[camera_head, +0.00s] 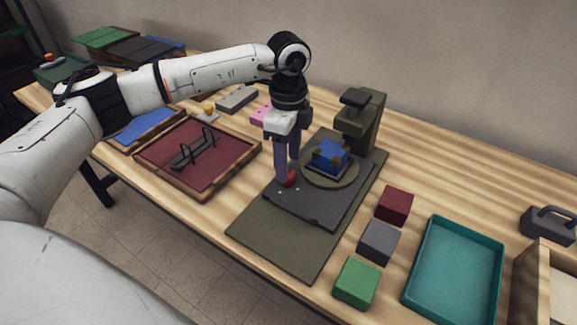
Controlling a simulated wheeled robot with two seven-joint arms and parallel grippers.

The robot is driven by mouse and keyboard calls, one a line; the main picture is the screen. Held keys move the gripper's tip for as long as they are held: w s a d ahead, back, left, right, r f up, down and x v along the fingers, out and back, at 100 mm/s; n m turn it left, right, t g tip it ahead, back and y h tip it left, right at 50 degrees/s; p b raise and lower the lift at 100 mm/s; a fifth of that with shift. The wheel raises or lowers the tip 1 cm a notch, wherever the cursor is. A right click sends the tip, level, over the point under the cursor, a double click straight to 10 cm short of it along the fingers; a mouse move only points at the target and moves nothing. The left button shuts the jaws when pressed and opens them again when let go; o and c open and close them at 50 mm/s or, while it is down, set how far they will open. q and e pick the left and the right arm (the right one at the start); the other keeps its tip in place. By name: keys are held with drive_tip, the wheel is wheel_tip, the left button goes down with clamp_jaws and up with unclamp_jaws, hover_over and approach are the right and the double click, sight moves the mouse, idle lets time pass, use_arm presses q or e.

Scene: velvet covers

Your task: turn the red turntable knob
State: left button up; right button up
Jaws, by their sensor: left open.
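The red turntable knob (289,179) sits at the left edge of the dark base of the turntable (323,195). My left gripper (287,175) points straight down over the knob, with its two fingers open around or just beside it; I cannot tell whether they touch it. The fingers partly hide the knob. My right gripper is not in view.
A dark press-like stand (367,120) rises behind the turntable. Dark red (395,205), grey (379,241) and green (356,282) blocks stand to the right, beside a teal tray (409,285). A wooden tray with red lining (145,157) lies to the left.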

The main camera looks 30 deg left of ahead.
sight(289, 174)
use_arm(q)
drive_tip(key=shift+f, duration=1.55)
drive_tip(key=shift+c, duration=0.4)
drive_tip(key=c, duration=1)
drive_tip(key=shift+o, duration=0.2)
